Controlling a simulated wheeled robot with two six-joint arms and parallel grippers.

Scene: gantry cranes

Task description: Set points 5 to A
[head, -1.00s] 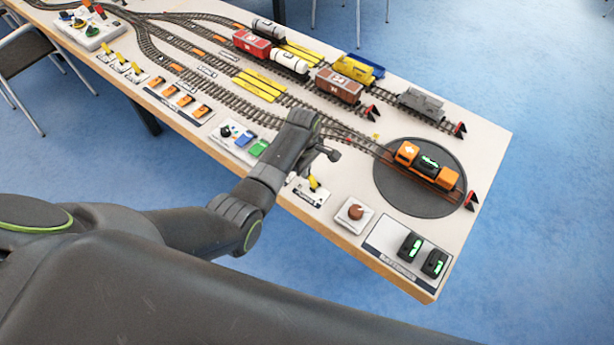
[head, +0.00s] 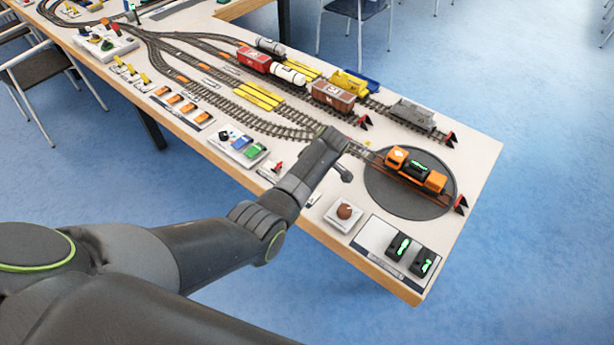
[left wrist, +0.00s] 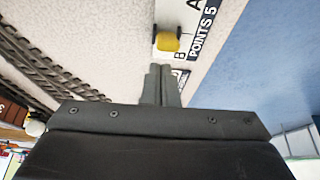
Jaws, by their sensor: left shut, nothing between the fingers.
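The points 5 lever has a yellow handle (left wrist: 167,41) on a white plate marked POINTS 5 (left wrist: 203,32). In the left wrist view the handle shows beside the B end of the label, with the A farther up. My left gripper (left wrist: 161,72) is shut and empty, its fingertips just below the handle in that view, and I see no clear contact. In the head view my left gripper (head: 346,176) hangs over the table between the lever plate (head: 312,199) and the turntable; my arm hides the yellow handle there. My right gripper is not in view.
A turntable (head: 385,198) carries an orange locomotive (head: 416,170). A red-topped lever (head: 277,167) stands left of my forearm. Wagons (head: 333,95) stand on the rear tracks.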

